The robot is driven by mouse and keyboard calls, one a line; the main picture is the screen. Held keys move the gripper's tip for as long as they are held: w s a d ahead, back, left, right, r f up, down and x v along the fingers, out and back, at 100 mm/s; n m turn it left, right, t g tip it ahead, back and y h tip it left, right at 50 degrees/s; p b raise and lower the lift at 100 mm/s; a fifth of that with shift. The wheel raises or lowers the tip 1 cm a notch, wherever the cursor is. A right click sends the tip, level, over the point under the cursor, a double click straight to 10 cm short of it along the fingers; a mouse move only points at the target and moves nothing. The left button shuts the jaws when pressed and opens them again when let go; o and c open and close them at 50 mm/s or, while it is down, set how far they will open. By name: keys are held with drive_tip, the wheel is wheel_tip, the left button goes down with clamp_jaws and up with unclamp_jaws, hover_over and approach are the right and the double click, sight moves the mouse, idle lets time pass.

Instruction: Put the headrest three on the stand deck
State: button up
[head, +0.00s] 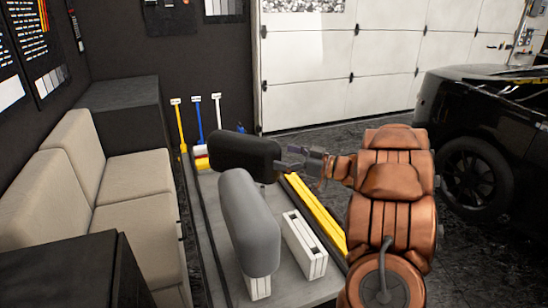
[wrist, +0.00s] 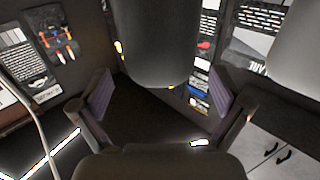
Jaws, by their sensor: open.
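A black headrest (head: 245,151) stands at the far part of the grey deck (head: 216,262). A larger grey headrest (head: 249,218) stands nearer, upright on a white slotted block (head: 258,287). No label shows which one is headrest three. My gripper (head: 290,160) is at the right end of the black headrest; its fingertips are partly hidden there. In the wrist view my gripper (wrist: 160,108) has its two fingers spread wide. A dark rounded shape (wrist: 157,45), probably a headrest, hangs into view between and beyond them. I cannot tell whether the fingers touch anything.
An empty white slotted block (head: 304,246) stands on the deck beside the grey headrest. Yellow bars (head: 318,216) run along the deck's right side. A beige sofa (head: 140,205) is at left, a black car (head: 480,135) at right. Coloured long-handled tools (head: 198,120) stand behind.

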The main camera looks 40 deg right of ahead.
drive_tip(key=b+v, duration=0.1)
drive_tip(key=v, duration=0.6)
drive_tip(key=shift+s+d, duration=0.25)
drive_tip(key=shift+s, duration=0.05)
drive_tip(key=shift+f, duration=0.1)
